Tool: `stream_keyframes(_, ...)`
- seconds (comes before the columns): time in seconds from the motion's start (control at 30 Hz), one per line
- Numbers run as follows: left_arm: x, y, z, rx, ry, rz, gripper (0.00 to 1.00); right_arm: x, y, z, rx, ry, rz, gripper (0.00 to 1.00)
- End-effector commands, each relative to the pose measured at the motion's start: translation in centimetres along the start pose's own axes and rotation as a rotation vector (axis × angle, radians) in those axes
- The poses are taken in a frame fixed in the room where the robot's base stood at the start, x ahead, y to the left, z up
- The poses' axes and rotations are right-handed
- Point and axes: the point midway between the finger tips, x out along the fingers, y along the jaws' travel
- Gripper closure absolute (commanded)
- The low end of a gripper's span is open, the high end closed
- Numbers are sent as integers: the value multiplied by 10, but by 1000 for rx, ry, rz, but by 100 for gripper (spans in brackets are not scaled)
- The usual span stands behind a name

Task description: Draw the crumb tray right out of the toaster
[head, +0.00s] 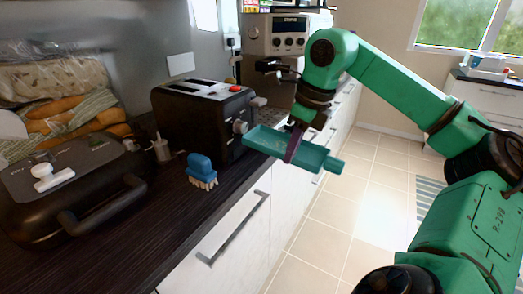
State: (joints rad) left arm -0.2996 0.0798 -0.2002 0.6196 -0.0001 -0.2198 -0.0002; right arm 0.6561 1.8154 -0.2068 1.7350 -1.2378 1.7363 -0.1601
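The black two-slot toaster (203,112) stands on the dark counter, with a grey knob on its right end. The teal crumb tray (265,140) is a long shallow tray with a short grip at its right end. It sticks out over the counter's front edge, its left end close to the toaster's knob end. I cannot tell whether that end is clear of the toaster. My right gripper (294,145) reaches down from above and appears shut on the tray's middle, a dark finger crossing it. My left gripper is not in view.
A blue brush (201,170) stands on the counter in front of the toaster. A black grill (72,190) and a bread basket (60,95) are at left. White cabinets (225,240) lie below; the tiled floor at right is open.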

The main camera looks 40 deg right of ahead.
Motion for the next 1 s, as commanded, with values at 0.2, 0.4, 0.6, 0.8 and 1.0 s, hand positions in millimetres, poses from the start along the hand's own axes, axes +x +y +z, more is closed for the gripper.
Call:
stream_keyframes(0.2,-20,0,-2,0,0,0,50,-21,0,6,0,-6,-2,100)
stream_keyframes(0.4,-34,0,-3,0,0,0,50,-36,0,10,0,-7,-2,100)
stream_keyframes(0.6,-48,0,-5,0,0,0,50,-50,0,14,0,-8,-2,100)
stream_keyframes(0.8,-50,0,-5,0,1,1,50,-52,0,14,0,-7,-2,100)
stream_keyframes(1.0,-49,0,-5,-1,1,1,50,-51,0,14,0,-5,-1,100)
